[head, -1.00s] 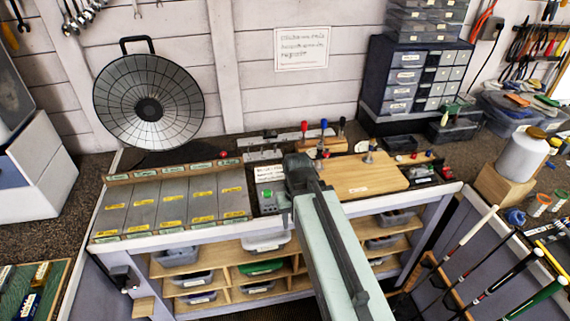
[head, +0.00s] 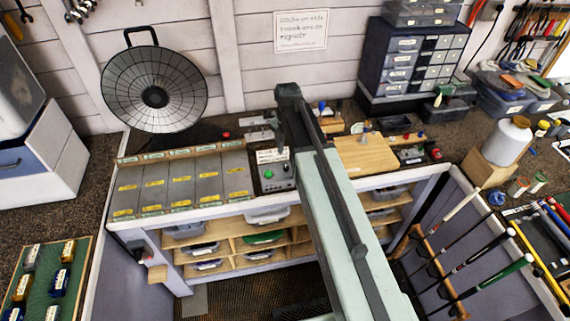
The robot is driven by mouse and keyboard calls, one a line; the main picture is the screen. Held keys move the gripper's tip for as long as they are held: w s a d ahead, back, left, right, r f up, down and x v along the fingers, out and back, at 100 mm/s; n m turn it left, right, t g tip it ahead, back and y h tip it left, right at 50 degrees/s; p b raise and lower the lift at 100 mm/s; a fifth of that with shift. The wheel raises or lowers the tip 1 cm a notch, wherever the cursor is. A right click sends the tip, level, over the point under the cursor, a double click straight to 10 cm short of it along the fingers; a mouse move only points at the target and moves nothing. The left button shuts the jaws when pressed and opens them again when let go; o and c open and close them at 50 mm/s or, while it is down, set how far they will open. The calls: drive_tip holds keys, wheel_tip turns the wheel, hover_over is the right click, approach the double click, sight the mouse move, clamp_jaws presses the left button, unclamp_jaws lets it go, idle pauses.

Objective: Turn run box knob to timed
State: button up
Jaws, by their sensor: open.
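The gripper is open and empty. Its fingertips are small and dark, so their exact spacing is hard to see.
Grey panels (head: 183,183) with yellow labels fill the bench left of the box. A wooden board (head: 366,153) lies to the right, partly behind my arm. A large round fan-like dish (head: 178,92) stands behind. Golf clubs (head: 465,250) lean in a rack at right.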

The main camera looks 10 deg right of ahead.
sight(286, 167)
drive_tip(key=shift+w+n, duration=0.35)
drive_tip(key=shift+n, duration=0.55)
wheel_tip(286, 167, down, 8)
drive_tip(key=b, duration=0.8)
drive_tip(key=shift+r, duration=0.15)
drive_tip(key=shift+c, duration=0.3)
clamp_jaws()
drive_tip(key=shift+a, duration=0.2)
drive_tip(key=shift+d, duration=0.15)
